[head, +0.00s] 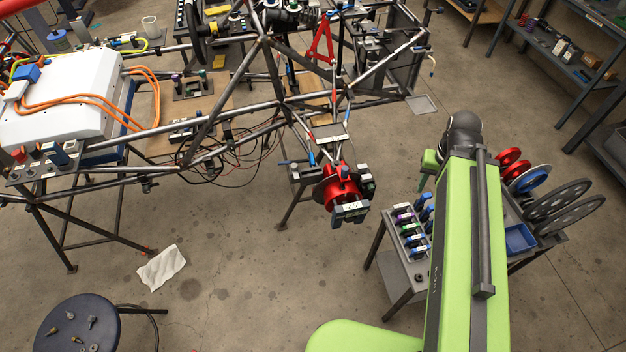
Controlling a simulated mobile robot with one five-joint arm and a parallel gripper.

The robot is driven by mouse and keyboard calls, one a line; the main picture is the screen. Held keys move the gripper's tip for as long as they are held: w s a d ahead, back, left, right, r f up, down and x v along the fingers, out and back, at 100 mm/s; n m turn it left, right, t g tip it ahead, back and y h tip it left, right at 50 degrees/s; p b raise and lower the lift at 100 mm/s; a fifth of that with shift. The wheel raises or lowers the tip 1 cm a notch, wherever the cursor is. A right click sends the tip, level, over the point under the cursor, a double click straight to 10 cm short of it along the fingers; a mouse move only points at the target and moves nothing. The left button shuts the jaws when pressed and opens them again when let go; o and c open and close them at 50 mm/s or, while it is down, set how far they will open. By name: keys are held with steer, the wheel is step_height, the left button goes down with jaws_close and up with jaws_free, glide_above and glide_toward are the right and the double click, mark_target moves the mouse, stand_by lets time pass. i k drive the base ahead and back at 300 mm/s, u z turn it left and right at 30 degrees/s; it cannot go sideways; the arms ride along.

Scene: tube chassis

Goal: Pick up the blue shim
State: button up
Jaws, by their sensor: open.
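A slotted rack (408,236) on a small grey cart holds several flat pieces in purple, green, dark and blue. Blue pieces (425,214) show at its right side, close to my green arm. They are too small to tell which one is the blue shim. My arm rises from the bottom edge to a dark joint above the cart and covers the cart's middle. My gripper does not show; it is out of sight beyond or behind the arm.
Red, blue and dark discs (560,199) stand on the cart's right side, beside a blue bin (520,238). A tube chassis (190,150) with a red hub (340,188) spans the left and middle. A round stool (80,324) stands front left. Floor between stool and cart is mostly clear.

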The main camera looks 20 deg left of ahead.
mark_target(417, 237)
steer(key=z, duration=0.15)
steer(key=k, duration=1.6)
steer(key=u, duration=1.15)
steer(key=i, duration=1)
